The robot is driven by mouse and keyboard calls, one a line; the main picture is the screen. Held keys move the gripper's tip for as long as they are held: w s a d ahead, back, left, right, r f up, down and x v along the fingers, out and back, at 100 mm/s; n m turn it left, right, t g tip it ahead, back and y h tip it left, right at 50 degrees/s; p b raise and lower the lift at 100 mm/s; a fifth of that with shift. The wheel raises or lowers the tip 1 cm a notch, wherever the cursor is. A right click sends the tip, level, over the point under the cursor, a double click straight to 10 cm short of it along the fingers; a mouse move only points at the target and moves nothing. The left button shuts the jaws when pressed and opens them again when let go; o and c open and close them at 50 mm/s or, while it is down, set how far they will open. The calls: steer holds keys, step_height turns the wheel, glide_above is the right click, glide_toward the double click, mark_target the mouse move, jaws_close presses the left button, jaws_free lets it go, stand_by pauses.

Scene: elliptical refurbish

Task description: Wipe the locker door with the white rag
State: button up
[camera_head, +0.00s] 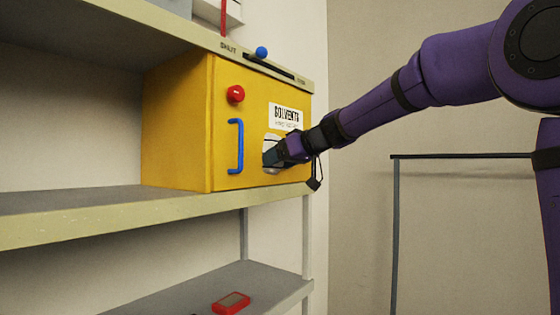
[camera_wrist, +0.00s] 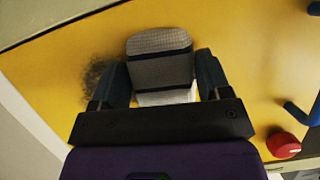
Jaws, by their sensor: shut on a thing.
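The yellow locker door (camera_head: 222,150) is shut and fills most of the wrist view (camera_wrist: 50,70). It has a blue handle (camera_head: 236,147), a red knob (camera_head: 236,94) and a "SOLVENTS" label (camera_head: 285,114). My gripper (camera_head: 270,156) is at the door's lower right, below the label, shut on the white rag (camera_head: 272,141). In the wrist view the rag (camera_wrist: 160,62) shows as a pale pad with a dark band between my fingers (camera_wrist: 160,78). It looks to be at the door face; contact cannot be told. A dark smudge (camera_wrist: 97,78) lies beside the left finger, partly hidden by it.
The locker stands on a pale shelf (camera_head: 90,215), under an upper shelf edge carrying a slot and a blue ball knob (camera_head: 262,52). A red object (camera_head: 231,302) lies on the lower shelf. A dark rail (camera_head: 460,156) stands at the right.

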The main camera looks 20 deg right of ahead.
steer(key=w+d, duration=0.8)
steer(key=d, duration=0.3)
stand_by(1.4)
steer(key=s+a, duration=0.8)
steer(key=a, duration=0.3)
stand_by(1.6)
steer(key=shift+s, duration=0.15)
steer(key=shift+s+d, duration=0.9)
steer(key=shift+s, duration=0.3)
steer(key=shift+s+d, duration=0.85)
steer(key=shift+s, duration=0.3)
steer(key=shift+s+d, duration=0.1)
